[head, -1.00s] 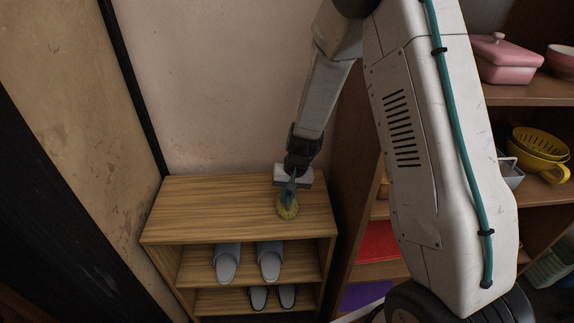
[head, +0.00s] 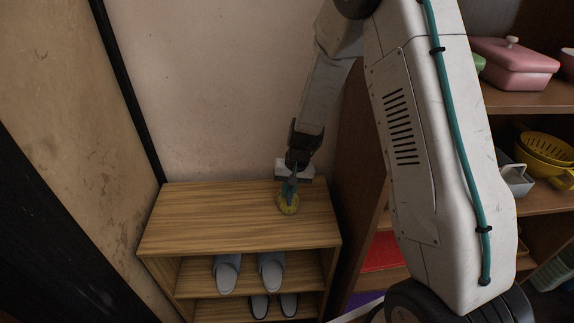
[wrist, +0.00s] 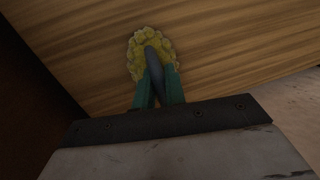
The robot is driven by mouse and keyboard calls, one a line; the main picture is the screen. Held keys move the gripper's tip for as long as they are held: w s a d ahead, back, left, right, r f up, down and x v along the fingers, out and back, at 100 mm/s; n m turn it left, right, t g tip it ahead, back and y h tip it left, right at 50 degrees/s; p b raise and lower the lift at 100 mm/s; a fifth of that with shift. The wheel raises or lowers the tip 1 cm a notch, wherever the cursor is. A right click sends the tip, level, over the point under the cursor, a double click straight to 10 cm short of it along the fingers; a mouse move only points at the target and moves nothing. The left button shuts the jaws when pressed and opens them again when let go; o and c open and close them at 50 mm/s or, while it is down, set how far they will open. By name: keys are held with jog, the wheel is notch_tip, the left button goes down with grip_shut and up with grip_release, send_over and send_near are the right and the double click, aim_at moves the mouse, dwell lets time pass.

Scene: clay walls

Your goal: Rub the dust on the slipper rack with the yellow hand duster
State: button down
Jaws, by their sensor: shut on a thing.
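The slipper rack (head: 205,222) is a low wooden unit against the wall, its striped top also showing in the wrist view (wrist: 220,45). The yellow hand duster (head: 288,206) has a round fuzzy yellow head and a grey handle. In the wrist view its head (wrist: 137,62) lies over the rack top, and I cannot tell for sure whether it touches. My gripper (head: 289,187) is shut on the duster's handle, above the right part of the rack top. In the wrist view my teal fingers (wrist: 159,88) close around the handle. I cannot make out dust on the rack top.
Grey slippers (head: 271,272) stand on the middle shelf and dark-edged ones (head: 289,305) below. A brown shelf unit (head: 545,202) stands at the right, holding a pink lidded dish (head: 513,68) and a yellow colander (head: 545,148). Walls bound the rack behind and at left.

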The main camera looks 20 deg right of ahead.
jog(key=shift+w+d, duration=0.1)
jog(key=shift+w, duration=0.3)
jog(key=shift+w+d+r, duration=0.1)
jog(key=shift+w+r, duration=0.05)
jog(key=shift+w, duration=0.1)
notch_tip(320, 180, up, 2)
jog(key=shift+s+r, duration=0.1)
jog(key=shift+s, duration=0.05)
jog(key=shift+r, duration=2.65)
